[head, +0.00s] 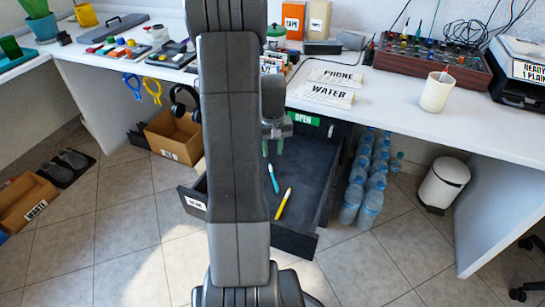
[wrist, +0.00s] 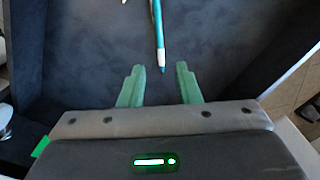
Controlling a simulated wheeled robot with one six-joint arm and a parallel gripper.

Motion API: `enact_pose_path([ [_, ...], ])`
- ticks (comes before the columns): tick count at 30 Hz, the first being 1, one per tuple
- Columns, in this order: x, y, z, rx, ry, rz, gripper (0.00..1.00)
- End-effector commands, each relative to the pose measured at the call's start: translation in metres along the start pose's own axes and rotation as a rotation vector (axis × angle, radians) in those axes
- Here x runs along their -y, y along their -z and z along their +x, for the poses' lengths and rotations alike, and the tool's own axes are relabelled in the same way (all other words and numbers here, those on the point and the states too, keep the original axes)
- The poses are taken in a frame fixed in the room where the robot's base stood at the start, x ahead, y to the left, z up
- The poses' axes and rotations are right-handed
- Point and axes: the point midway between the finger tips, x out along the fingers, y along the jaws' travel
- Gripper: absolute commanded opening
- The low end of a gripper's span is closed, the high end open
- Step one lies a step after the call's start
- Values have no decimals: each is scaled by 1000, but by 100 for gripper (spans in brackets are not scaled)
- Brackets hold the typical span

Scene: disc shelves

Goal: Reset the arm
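My gripper (wrist: 160,85) shows in the wrist view with its two green fingers apart and nothing between them. It is above the open dark drawer (wrist: 90,50). In the head view my arm rises through the middle of the picture, and the gripper (head: 273,148) points down over the drawer (head: 310,175), partly hidden behind the arm. A teal pen (head: 272,178) lies in the drawer, and it also shows in the wrist view (wrist: 159,35) just beyond the fingertips. A yellow pencil (head: 283,204) lies nearer the drawer front.
The white desk (head: 390,110) spans the back, with a cup (head: 436,91), a control box (head: 430,68) and PHONE and WATER signs on it. Water bottles (head: 364,180) stand right of the drawer. A white bin (head: 443,185) is farther right. A cardboard box (head: 175,135) is left.

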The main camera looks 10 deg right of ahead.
Motion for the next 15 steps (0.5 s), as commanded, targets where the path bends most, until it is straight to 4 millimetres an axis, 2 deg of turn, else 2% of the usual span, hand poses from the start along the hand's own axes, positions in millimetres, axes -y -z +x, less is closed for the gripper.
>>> enact_pose_path([
  [1,0,0,-9,-2,0,0,30],
  [5,0,0,-19,0,0,0,30],
  [15,0,0,-21,1,0,0,30],
])
